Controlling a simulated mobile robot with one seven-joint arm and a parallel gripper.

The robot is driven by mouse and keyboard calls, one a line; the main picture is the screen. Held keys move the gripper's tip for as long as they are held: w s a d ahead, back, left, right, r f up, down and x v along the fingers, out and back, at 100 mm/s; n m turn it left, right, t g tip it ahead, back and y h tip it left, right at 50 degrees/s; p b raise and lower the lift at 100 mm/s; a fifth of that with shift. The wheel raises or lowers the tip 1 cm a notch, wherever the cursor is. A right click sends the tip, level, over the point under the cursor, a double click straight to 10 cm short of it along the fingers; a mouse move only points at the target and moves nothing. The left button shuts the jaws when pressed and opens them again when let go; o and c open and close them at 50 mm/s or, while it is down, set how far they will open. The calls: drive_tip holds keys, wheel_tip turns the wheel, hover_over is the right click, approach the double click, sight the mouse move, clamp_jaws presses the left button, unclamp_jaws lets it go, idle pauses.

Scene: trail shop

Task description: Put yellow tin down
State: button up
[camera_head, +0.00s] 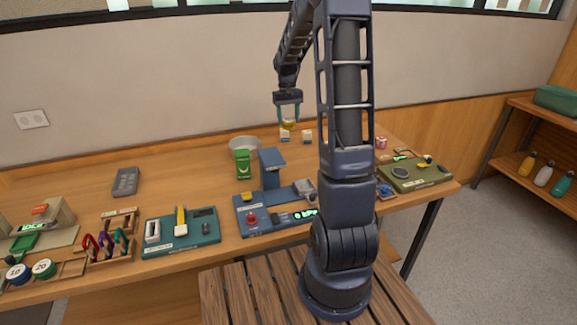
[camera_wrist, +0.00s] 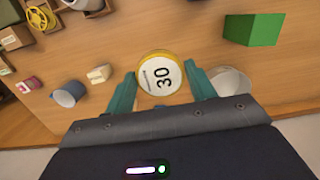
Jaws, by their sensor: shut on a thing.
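The yellow tin (camera_wrist: 160,74) has a white lid marked 30 and a yellow rim. In the wrist view it sits between the two teal fingers of my gripper (camera_wrist: 163,88), which is shut on it. In the head view my gripper (camera_head: 288,106) is above the back of the wooden table (camera_head: 185,185), pointing down. The yellow of the tin (camera_head: 289,124) shows between the fingertips. A small white block-like item stands just below it in that view. I cannot tell how far the tin is above the table.
A grey bowl (camera_head: 243,142) and a green box (camera_head: 243,164) stand left of my gripper. A small pale box (camera_head: 307,136) is to its right. A blue stand (camera_head: 271,170) rises in front. The table's back left is mostly clear.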

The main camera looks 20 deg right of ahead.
wheel_tip(320, 180, down, 19)
drive_tip(key=shift+f, duration=0.2)
idle(0.4)
drive_tip(key=shift+f, duration=0.15)
drive_tip(key=o, duration=1)
wheel_tip(320, 180, up, 12)
drive_tip(key=w, duration=0.1)
drive_tip(key=s+a+r+t, duration=0.1)
drive_tip(key=s+a+r, duration=0.1)
drive_tip(key=s+r, duration=0.55)
drive_tip(key=shift+s+a+r+t, duration=0.8)
drive_tip(key=shift+s+r, duration=1.4)
drive_tip(key=shift+s, duration=2.45)
drive_tip(key=shift+s+a+r+t, duration=0.8)
drive_tip(key=shift+s+r, duration=1.35)
drive_tip(key=shift+s, duration=2.45)
drive_tip(key=shift+s+a+r+t, duration=0.8)
drive_tip(key=shift+s+r, duration=1.4)
drive_tip(key=shift+s, duration=2.45)
